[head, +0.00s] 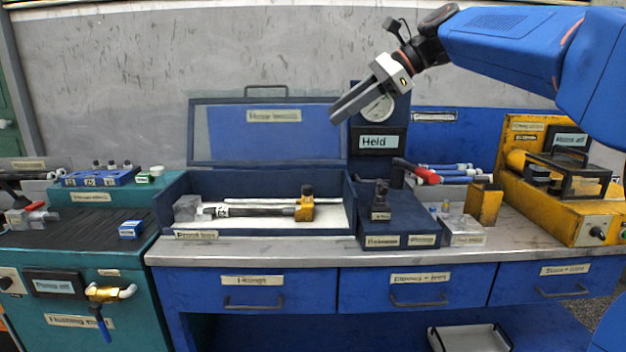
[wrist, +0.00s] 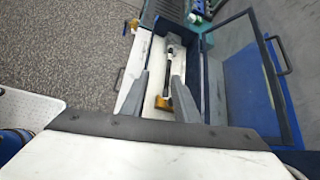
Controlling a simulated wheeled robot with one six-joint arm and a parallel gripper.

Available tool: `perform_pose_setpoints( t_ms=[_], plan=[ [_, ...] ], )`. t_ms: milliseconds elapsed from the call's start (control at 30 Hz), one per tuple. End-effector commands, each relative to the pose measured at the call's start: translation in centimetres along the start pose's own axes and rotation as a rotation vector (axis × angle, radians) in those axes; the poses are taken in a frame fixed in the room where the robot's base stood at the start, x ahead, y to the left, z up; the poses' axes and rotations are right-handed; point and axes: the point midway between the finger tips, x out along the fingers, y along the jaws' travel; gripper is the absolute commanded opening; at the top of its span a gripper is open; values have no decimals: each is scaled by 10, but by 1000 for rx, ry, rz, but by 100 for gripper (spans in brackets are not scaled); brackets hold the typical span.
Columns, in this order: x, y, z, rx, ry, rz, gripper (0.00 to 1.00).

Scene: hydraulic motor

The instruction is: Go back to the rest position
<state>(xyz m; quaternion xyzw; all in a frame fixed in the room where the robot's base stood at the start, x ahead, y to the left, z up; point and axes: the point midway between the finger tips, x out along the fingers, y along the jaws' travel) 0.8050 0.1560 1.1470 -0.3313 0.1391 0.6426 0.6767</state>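My gripper (head: 335,113) is raised in the air above the bench, in front of the gauge panel and to the right of the open lid (head: 267,132). Its fingers point down and to the left. In the wrist view its two fingers (wrist: 160,76) stand apart with nothing gripped between them. Below is the open blue proof box (head: 180,212), with a black hose (head: 258,210) with a yellow end fitting (head: 305,205) lying on its white floor. The hose also shows far below, between the fingers, in the wrist view (wrist: 170,75).
A gauge panel (head: 378,142) reading "Held" stands behind my gripper. A blue test block (head: 395,225) and a yellow machine (head: 560,205) stand to the right, a teal cabinet (head: 75,260) to the left. The air around my gripper looks clear.

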Motion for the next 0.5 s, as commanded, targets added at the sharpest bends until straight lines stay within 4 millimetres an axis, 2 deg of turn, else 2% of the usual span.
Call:
perform_pose_setpoints(
  t_ms=[33,267,500],
  plan=[
    [-1,18,-11,-49,38,-10,28],
    [-1,90,-73,-305,228,-19,28],
    [0,174,-143,-594,423,43,28]
  ],
)
